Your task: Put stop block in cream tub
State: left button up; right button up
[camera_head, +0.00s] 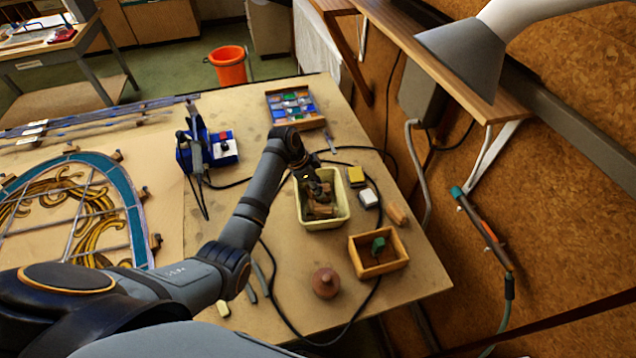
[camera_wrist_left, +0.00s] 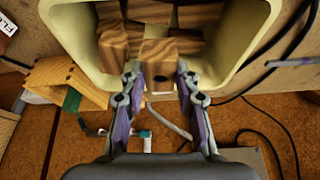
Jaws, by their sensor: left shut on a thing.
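The cream tub (camera_head: 324,225) stands on the right part of the table with several brown wooden blocks (camera_head: 319,210) inside. My left gripper (camera_head: 316,185) reaches down over the tub's opening. In the left wrist view the gripper (camera_wrist_left: 157,75) is shut on a stop block (camera_wrist_left: 159,52), a wood-grained piece with a small dark hole in its near face. Other striped blocks (camera_wrist_left: 150,12) lie behind it, inside the tub's pale walls (camera_wrist_left: 68,38). I cannot tell whether the held block touches them. My right gripper is not in view.
A wooden box (camera_head: 375,272) with a green item stands in front right of the tub. A black cable (camera_head: 268,262) winds around. A glass tray (camera_head: 294,108) lies behind.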

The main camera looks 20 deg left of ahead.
pick_arm(q)
notch_tip(320, 180, down, 2)
jog(key=shift+f+b, duration=0.25)
jog(key=shift+b, duration=0.6)
jog(key=shift+f, duration=0.6)
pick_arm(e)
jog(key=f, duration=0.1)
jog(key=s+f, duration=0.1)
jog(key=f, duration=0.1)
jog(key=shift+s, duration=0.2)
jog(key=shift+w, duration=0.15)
pick_arm(q)
jog(key=o, duration=1.2)
jog(key=shift+c, duration=0.2)
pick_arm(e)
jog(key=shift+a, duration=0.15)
